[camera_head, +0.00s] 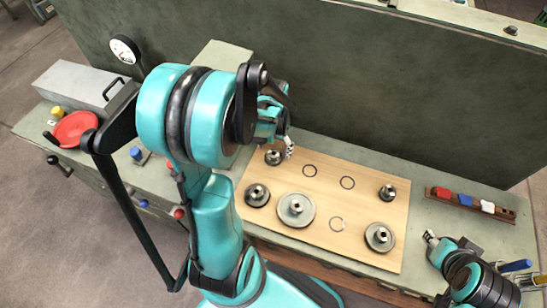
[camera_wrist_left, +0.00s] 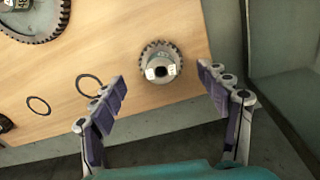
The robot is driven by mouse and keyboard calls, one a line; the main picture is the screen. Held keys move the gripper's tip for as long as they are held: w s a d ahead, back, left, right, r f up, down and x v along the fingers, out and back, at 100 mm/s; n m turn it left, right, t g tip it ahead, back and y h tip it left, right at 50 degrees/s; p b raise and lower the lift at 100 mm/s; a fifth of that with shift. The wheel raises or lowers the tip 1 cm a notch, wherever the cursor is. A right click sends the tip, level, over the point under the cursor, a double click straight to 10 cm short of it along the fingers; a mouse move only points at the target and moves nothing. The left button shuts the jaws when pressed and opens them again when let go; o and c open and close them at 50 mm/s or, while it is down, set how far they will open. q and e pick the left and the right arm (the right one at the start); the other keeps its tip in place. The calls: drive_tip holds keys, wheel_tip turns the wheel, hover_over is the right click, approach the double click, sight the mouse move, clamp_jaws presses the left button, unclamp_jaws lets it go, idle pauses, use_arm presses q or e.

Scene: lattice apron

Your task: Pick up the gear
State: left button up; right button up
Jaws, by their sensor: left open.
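A small toothed metal gear with a raised hub (camera_wrist_left: 160,72) lies on the wooden board (camera_wrist_left: 130,40) near its corner. The same gear (camera_head: 272,158) shows at the board's far left in the head view. My left gripper (camera_wrist_left: 163,80) is open, its fingers apart on either side of the gear in the wrist view; no contact is visible. In the head view the left gripper (camera_head: 288,147) is partly hidden by its own arm, just above the gear. My right gripper (camera_head: 430,238) is at the lower right, away from the board; its opening is unclear.
Other gears lie on the board, including a large one (camera_head: 295,211) and one at the right (camera_head: 379,238). Three thin rings, one at the back (camera_head: 309,170), lie between them. A tall green panel (camera_head: 390,90) stands behind. A small rack (camera_head: 472,203) is at the right.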

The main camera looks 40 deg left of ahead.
sight(274, 154)
use_arm(q)
wheel_tip(274, 154, down, 4)
drive_tip(key=shift+f+b, duration=0.15)
drive_tip(key=shift+b, duration=0.75)
drive_tip(key=shift+c, duration=0.6)
drive_tip(key=c, duration=1.6)
